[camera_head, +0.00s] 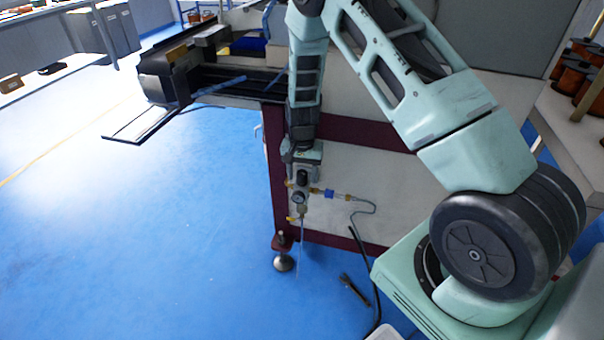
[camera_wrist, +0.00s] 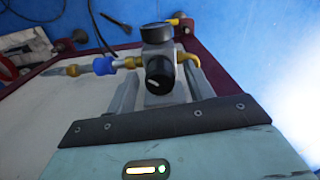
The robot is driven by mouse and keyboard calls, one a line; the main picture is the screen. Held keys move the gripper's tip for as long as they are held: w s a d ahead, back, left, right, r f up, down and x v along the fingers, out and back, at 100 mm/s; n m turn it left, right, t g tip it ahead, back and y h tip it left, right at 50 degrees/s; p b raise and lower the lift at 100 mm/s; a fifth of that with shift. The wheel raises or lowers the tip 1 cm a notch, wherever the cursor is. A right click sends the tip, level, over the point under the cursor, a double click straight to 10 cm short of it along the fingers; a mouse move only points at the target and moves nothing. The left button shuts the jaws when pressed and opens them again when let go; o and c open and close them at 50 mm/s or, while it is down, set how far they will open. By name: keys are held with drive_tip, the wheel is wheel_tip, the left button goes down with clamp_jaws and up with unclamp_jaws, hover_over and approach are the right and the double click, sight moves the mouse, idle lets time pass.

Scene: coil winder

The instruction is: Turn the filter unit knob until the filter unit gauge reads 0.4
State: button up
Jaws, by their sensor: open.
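The filter unit knob (camera_wrist: 159,75) is black with a pale mark on its face; it also shows in the head view (camera_head: 302,177) just below my gripper. The filter unit gauge (camera_wrist: 157,33) is a round black-rimmed dial beyond the knob. In the head view the gauge (camera_head: 299,198) is a small disc under the knob; its reading is too small to tell. My gripper (camera_wrist: 154,93) is open, with one finger on each side of the knob. I cannot tell whether the fingers touch it.
A blue fitting (camera_head: 328,193) and bent hose run right from the filter unit. The maroon machine frame (camera_head: 279,190) stands behind it, with a levelling foot (camera_head: 284,262) below. A dark tool (camera_head: 354,290) lies on the blue floor.

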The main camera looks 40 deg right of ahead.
drive_tip(key=c, duration=1)
drive_tip(key=shift+o, duration=0.2)
drive_tip(key=shift+n, duration=0.3)
drive_tip(key=n+p, duration=0.1)
drive_tip(key=n, duration=0.4)
drive_tip(key=shift+r+p, duration=0.1)
drive_tip(key=shift+p, duration=0.25)
drive_tip(key=n+p, duration=0.1)
drive_tip(key=n, duration=0.4)
drive_tip(key=shift+n, duration=0.4)
drive_tip(key=o, duration=1)
drive_tip(key=shift+c, duration=0.2)
